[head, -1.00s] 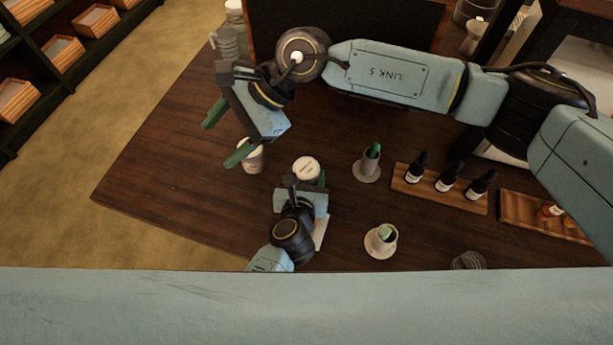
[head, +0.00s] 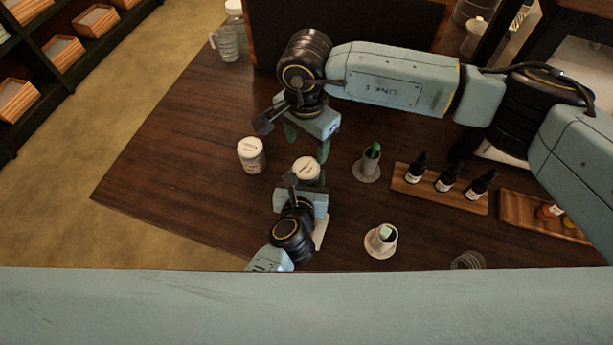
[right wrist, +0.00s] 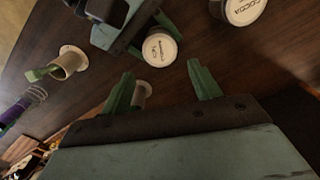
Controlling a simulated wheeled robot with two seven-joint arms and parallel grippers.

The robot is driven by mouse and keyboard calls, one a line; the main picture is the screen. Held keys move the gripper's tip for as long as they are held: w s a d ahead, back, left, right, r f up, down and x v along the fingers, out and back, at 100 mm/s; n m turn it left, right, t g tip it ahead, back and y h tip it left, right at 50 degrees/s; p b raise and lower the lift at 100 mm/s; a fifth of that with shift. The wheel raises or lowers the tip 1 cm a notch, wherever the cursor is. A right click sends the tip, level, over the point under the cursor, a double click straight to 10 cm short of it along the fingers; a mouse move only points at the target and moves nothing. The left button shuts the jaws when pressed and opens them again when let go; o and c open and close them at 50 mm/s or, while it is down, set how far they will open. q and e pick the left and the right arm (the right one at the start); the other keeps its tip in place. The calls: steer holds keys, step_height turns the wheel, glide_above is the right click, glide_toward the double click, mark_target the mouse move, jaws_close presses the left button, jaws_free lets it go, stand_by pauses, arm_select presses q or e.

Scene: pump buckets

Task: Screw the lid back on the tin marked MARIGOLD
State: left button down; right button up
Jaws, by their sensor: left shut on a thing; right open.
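A tin with a white lid-like top (head: 306,168) stands at the middle of the table; the lettering on its top (right wrist: 159,48) is too small to read surely. My left gripper (head: 309,183) is shut on this tin from the near side. A green finger of the left gripper (right wrist: 166,25) lies beside it in the right wrist view. My right gripper (head: 307,150) is open, its fingers pointing down just above and behind the tin. In its own view the right gripper (right wrist: 162,76) has nothing between its fingers. I cannot tell whether the top is screwed tight.
A second tin, marked COCOA (right wrist: 243,8), stands free to the left in the head view (head: 251,155). Two pale holders with green-topped things (head: 367,167) (head: 381,241) stand at right. Beyond are a wooden rack of dropper bottles (head: 440,190) and another tray (head: 515,210).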

mark_target(306, 168)
step_height(306, 168, down, 8)
steer(key=shift+r, duration=0.15)
stand_by(0.4)
steer(key=c, duration=0.8)
steer(key=m, duration=1.1)
steer(key=shift+m, duration=0.4)
steer(key=m, duration=0.5)
steer(key=shift+m, duration=0.4)
steer(key=m, duration=0.4)
steer(key=shift+m, duration=0.3)
steer(key=o, duration=1.2)
steer(key=shift+c, duration=0.2)
